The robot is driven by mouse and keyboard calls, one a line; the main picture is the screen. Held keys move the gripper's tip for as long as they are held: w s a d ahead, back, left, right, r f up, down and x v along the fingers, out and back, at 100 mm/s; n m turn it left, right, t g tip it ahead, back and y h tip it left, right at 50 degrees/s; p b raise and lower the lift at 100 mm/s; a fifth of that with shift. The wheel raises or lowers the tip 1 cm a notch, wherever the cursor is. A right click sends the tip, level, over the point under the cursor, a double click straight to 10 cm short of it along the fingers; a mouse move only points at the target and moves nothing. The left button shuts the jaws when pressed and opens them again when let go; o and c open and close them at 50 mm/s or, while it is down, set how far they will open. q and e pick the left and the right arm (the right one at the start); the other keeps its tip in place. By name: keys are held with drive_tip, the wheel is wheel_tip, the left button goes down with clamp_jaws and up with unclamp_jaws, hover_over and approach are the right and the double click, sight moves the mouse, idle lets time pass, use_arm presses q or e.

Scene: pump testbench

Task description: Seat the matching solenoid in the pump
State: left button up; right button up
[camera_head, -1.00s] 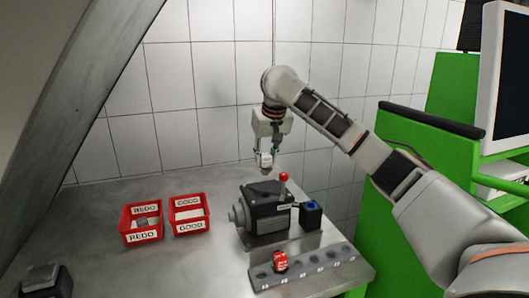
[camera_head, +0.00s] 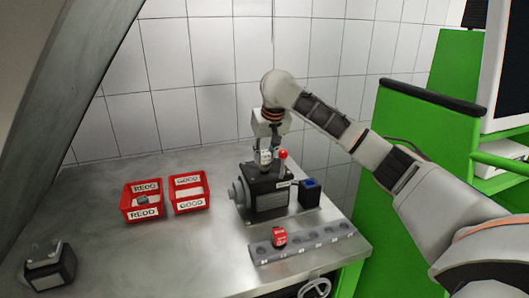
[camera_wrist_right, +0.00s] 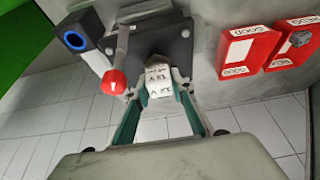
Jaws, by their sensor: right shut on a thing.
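My right gripper (camera_head: 265,148) is above the pump (camera_head: 266,198), a dark block with a grey round end. It is shut on a white solenoid (camera_wrist_right: 158,82) with printed dark lettering, held upright between two teal-grey fingers. The solenoid's lower end is at the pump's dark top plate (camera_wrist_right: 190,38); its tip is hidden, so I cannot tell how deep it sits. A lever with a red knob (camera_head: 283,154) stands close beside the held solenoid. A red solenoid (camera_head: 279,237) stands in the grey rack (camera_head: 262,252) in front of the pump. My left gripper is not in view.
A red REDO bin (camera_head: 143,214) with a small grey part in it and a red GOOD bin (camera_head: 190,206) stand left of the pump. A dark box with a blue top (camera_head: 310,193) is right of it. Another dark unit (camera_head: 50,268) is at lower left. The table's left middle is clear.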

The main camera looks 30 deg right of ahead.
drive_tip(key=shift+f, duration=1.1)
idle(1.6)
